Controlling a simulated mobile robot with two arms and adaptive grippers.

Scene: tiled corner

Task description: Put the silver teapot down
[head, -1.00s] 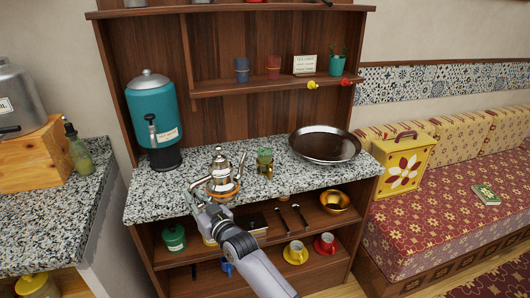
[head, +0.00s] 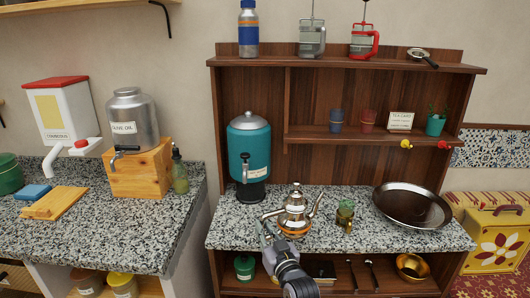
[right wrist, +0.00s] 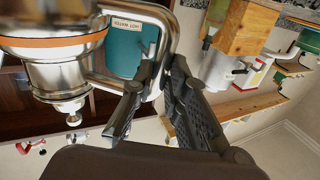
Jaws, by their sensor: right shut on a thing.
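The silver teapot (head: 294,214) is upright at the front of the speckled counter (head: 232,228), with its spout to the right and an orange band low on its body. I cannot tell whether its base touches the counter. My right gripper (head: 266,230) is at its left, handle side. In the right wrist view the fingers (right wrist: 160,80) are shut on the handle of the teapot (right wrist: 62,60), which hangs in the upper left of that tilted view. My left gripper is not in view.
A green-filled glass (head: 345,216) stands just right of the teapot. A wide dark pan (head: 412,206) is at the counter's right. A teal dispenser (head: 250,150) stands at the back left. Bare counter shows left of the teapot and between glass and pan.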

